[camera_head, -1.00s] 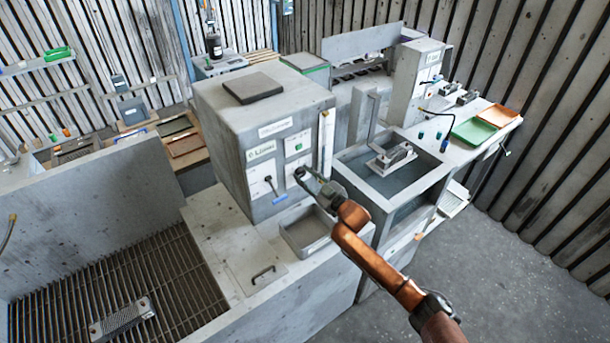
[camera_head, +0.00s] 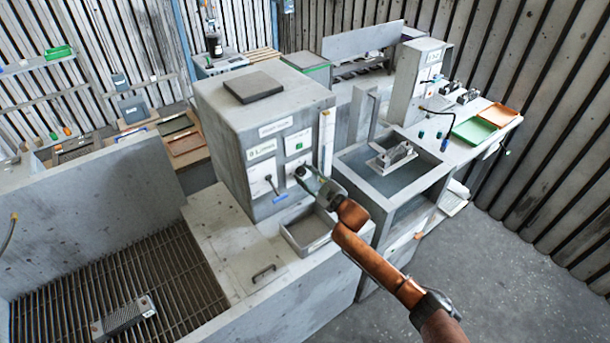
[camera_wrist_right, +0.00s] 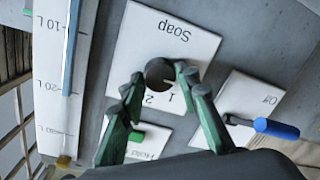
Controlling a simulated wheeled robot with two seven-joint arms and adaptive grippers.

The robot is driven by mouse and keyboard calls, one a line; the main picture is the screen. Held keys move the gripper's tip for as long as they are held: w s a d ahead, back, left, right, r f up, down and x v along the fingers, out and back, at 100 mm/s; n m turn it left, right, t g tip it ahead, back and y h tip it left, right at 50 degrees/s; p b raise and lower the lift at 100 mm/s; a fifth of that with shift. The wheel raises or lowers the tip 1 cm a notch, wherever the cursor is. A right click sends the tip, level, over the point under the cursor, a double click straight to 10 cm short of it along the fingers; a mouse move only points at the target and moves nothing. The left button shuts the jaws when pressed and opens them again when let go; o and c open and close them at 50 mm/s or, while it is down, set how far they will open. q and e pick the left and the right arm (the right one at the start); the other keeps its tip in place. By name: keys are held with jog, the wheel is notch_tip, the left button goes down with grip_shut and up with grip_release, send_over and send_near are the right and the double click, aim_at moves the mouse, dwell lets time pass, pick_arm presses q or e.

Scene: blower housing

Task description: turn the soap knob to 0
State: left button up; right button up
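The soap knob (camera_wrist_right: 160,73) is a dark round knob on a white plate marked "Soap" (camera_wrist_right: 168,28), upside down in the right wrist view. The digits 1 and 2 show beside it; I cannot see a 0 or read its pointer. My right gripper (camera_wrist_right: 160,80) has its green fingers apart, with one fingertip on each side of the knob; I cannot tell whether they touch it. In the head view my right gripper (camera_head: 302,177) is at the front of the grey machine (camera_head: 235,130) and hides the knob. My left gripper is not in view.
A blue-handled lever (camera_wrist_right: 272,128) on a plate marked "Off" and a green button (camera_wrist_right: 137,135) sit close to the fingers. A level gauge (camera_head: 326,145) runs along the machine's edge. A shallow tray (camera_head: 308,232) lies below. A water tank (camera_head: 395,175) stands at right.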

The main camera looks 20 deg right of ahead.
jog(key=o, duration=0.3)
jog(key=shift+s+d, duration=0.1)
jog(key=v, duration=1.1)
jog(key=shift+s+d, duration=0.2)
jog(key=shift+s, duration=0.15)
